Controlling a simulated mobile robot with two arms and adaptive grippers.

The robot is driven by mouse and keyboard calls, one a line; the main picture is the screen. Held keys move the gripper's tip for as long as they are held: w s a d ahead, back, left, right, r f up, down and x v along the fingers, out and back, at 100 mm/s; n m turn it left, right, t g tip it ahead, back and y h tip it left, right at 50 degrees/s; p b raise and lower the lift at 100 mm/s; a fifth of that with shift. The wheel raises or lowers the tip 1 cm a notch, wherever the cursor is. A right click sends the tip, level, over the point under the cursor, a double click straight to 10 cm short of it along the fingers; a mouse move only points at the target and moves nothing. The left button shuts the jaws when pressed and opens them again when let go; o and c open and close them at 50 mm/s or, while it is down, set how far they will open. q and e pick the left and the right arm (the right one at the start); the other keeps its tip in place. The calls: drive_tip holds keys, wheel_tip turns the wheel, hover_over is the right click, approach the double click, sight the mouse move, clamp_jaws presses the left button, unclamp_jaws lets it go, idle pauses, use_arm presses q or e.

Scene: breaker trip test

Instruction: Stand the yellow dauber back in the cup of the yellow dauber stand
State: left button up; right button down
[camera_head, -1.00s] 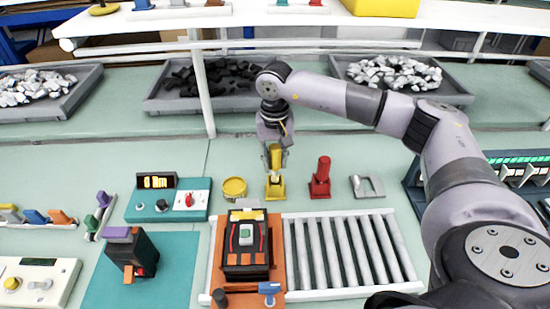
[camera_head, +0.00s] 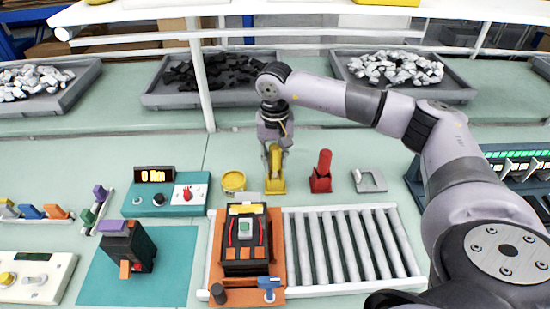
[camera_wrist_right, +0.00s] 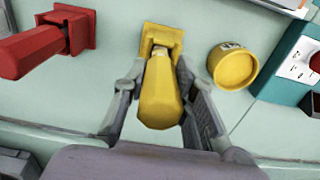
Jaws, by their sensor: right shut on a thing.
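The yellow dauber (camera_wrist_right: 160,98) is between the fingers of my right gripper (camera_wrist_right: 162,120), which is shut on it. It also shows upright in the head view (camera_head: 276,158), partly covered by the gripper (camera_head: 275,152). The yellow dauber stand (camera_head: 275,186) is right below it on the bench; in the right wrist view the stand (camera_wrist_right: 162,36) is just beyond the dauber's far end. A pale strip shows between dauber and stand. The cup is mostly hidden, so I cannot tell how deep the dauber sits. My left gripper is not in view.
A red dauber in its stand (camera_head: 321,174) is to the right, a round yellow tin (camera_head: 233,181) to the left. A grey metal piece (camera_head: 369,180) lies farther right. A roller conveyor (camera_head: 350,245) and a black device (camera_head: 245,240) are in front. A shelf post (camera_head: 202,80) rises behind.

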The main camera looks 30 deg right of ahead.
drive_tip(key=shift+f+b, duration=0.85)
drive_tip(key=shift+f, duration=0.3)
drive_tip(key=c, duration=1.2)
unclamp_jaws()
drive_tip(key=shift+r, duration=0.15)
wheel_tip(320, 180, up, 12)
drive_tip(key=shift+f, duration=0.1)
drive_tip(key=o, duration=1)
